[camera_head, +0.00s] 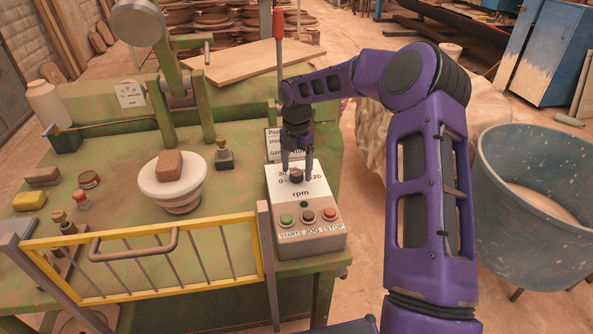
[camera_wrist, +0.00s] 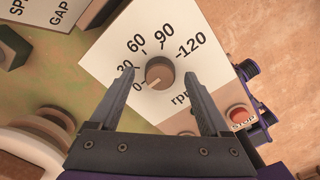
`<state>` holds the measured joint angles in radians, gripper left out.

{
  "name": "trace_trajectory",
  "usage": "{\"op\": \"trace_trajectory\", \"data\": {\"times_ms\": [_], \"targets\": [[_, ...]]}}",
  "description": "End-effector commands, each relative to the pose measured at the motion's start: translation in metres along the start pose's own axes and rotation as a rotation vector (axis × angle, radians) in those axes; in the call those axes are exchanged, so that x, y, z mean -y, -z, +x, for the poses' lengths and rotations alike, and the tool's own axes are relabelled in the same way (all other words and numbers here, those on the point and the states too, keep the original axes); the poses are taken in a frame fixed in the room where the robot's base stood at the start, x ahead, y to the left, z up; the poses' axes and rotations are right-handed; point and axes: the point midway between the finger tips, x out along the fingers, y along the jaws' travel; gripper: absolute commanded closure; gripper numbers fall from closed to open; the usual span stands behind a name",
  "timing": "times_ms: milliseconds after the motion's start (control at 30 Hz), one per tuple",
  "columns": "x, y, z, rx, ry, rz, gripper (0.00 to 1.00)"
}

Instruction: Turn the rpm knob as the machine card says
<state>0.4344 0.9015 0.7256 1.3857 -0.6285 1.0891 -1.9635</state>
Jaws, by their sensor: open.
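The rpm knob (camera_head: 297,175) is a dark round knob on the white dial face of the control box (camera_head: 318,243). In the wrist view the knob (camera_wrist: 160,73) looks brown, and its pale mark points toward the 0 of a scale reading 0, 30, 60, 90, 120. My gripper (camera_head: 296,177) points down over the dial, open. In the wrist view its fingertips (camera_wrist: 159,75) lie on either side of the knob with a gap on both sides; I cannot tell their height. The machine card (camera_head: 272,143), behind the box, is partly hidden by my gripper; "SPE" and "GAP" show, its values do not.
START (camera_head: 286,219), JOG (camera_head: 308,217) and STOP (camera_head: 330,214) buttons sit on the box's front. A yellow guard (camera_head: 150,231) stands to its left. A blue tub (camera_head: 540,220) stands right.

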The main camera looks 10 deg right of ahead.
Motion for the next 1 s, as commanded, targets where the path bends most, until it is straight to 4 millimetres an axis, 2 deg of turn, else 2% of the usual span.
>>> {"op": "trace_trajectory", "data": {"times_ms": [100, 367, 800, 833, 1000], "targets": [[0.0001, 0.0006, 0.0064, -0.001, 0.001, 0.0, 0.2], [0.0001, 0.0005, 0.0072, -0.001, 0.001, 0.0, 0.2], [0.0001, 0.0003, 0.0068, -0.001, 0.001, 0.0, 0.97], [0.0002, 0.0003, 0.0068, -0.001, 0.001, 0.0, 1.0], [0.0001, 0.0003, 0.0065, 0.0, 0.001, 0.006, 1.0]]}}
